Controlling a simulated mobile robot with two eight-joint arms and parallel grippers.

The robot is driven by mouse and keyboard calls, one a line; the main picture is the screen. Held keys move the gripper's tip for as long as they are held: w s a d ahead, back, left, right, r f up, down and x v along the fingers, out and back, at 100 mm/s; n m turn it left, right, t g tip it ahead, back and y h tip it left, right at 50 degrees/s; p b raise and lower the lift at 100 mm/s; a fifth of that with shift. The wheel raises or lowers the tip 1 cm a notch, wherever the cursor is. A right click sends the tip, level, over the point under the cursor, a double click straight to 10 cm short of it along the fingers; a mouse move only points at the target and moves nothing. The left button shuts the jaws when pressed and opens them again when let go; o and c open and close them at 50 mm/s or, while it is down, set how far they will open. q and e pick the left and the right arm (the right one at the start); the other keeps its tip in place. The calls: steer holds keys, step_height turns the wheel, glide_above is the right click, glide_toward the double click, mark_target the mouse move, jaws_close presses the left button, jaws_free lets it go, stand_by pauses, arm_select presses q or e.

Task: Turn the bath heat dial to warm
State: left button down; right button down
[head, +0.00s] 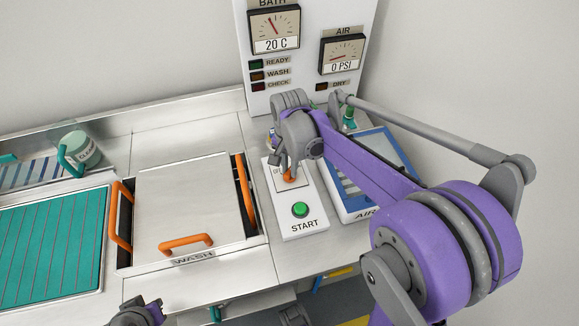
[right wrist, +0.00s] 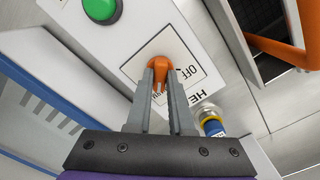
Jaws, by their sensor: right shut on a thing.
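The orange heat dial (head: 289,175) sits on a white control box (head: 310,214). In the right wrist view the dial (right wrist: 161,67) is on a plate marked OFF, with the start of a HE label beside it. My right gripper (head: 283,160) comes down over it, its two grey fingers shut on the dial; the right wrist view shows the fingers (right wrist: 159,82) on either side of it. The fingers hide part of the plate, so the dial's setting is unclear. The bath gauge (head: 274,30) reads 20 C. Part of my left arm (head: 140,312) shows at the bottom edge; its fingers are not clear.
A green START button (head: 300,209) is on the same box. The blue and white AIR unit (head: 372,170) stands to the right. The wash basin's lid (head: 190,205), with orange handles around it, is to the left. A teal mat (head: 50,240) lies farther left.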

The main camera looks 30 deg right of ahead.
stand_by(0.4)
steer(key=c, duration=0.8)
jaws_free()
arm_select(q)
steer(key=shift+r+p, duration=0.55)
steer(key=shift+r, duration=0.05)
arm_select(e)
step_height(320, 180, up, 11)
arm_select(q)
steer(key=shift+w, duration=0.1)
